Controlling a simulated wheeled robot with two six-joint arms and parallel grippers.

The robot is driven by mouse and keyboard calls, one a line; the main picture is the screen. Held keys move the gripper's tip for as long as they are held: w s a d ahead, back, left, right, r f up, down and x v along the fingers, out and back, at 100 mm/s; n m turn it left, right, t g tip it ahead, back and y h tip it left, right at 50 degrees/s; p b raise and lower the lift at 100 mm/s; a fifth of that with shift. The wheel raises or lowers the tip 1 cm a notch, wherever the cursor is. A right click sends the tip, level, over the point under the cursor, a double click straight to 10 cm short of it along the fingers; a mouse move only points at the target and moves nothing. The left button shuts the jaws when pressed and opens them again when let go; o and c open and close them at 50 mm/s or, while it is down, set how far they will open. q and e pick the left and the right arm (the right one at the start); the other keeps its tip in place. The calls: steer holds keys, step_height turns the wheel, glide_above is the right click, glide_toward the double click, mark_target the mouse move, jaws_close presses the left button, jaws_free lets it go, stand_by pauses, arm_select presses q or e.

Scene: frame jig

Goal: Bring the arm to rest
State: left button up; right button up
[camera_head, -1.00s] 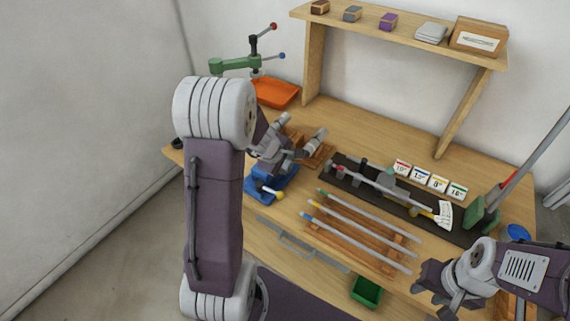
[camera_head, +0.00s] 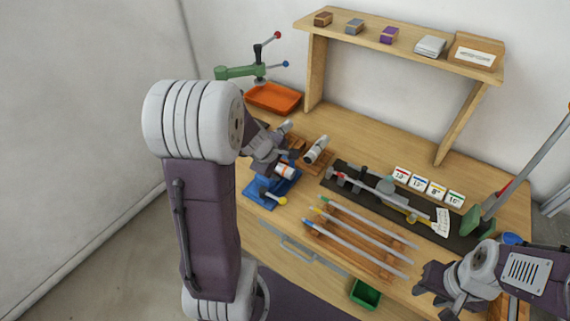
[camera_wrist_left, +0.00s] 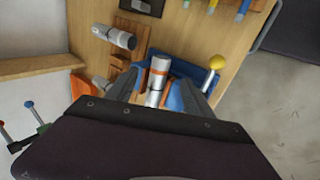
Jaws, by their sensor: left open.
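My left gripper (camera_head: 272,163) is over the blue fixture (camera_head: 262,192) at the left part of the bench. In the left wrist view its two fingers (camera_wrist_left: 160,95) stand apart, open. A grey-white cylinder with an orange band (camera_wrist_left: 158,72) shows between them, at the blue fixture; I cannot tell whether the fingers touch it. The cylinder also shows in the head view (camera_head: 285,171). My left arm's upper links hide part of the bench's left side. My right gripper (camera_head: 440,294) is at the lower right, by the bench's front edge; its opening is unclear.
Another cylinder (camera_head: 317,150) sits on a wooden block right of the fixture. Several rods lie on a wooden rack (camera_head: 360,245). Behind it is a black jig (camera_head: 350,188). An orange tray (camera_head: 273,97) and green clamp (camera_head: 240,72) are at the back. A green bin (camera_head: 365,294) is in front.

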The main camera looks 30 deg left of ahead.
arm_select(q)
steer(key=shift+s+r, duration=0.2)
steer(key=shift+r, duration=0.15)
steer(key=shift+w+d, duration=0.1)
steer(key=s+d+m+g+h, duration=0.2)
steer(key=s+d+m, duration=0.2)
steer(key=d+m, duration=0.6)
steer(key=s+d+f+m+g+y, duration=0.1)
steer(key=s+f+m+g+y, duration=0.1)
steer(key=s+m, duration=0.5)
steer(key=s+f, duration=0.1)
steer(key=s, duration=0.2)
steer(key=shift+d+f+g, duration=0.2)
steer(key=shift+f+g, duration=0.15)
steer(key=shift+g, duration=0.05)
steer(key=shift+s+d, duration=0.1)
steer(key=shift+s, duration=0.05)
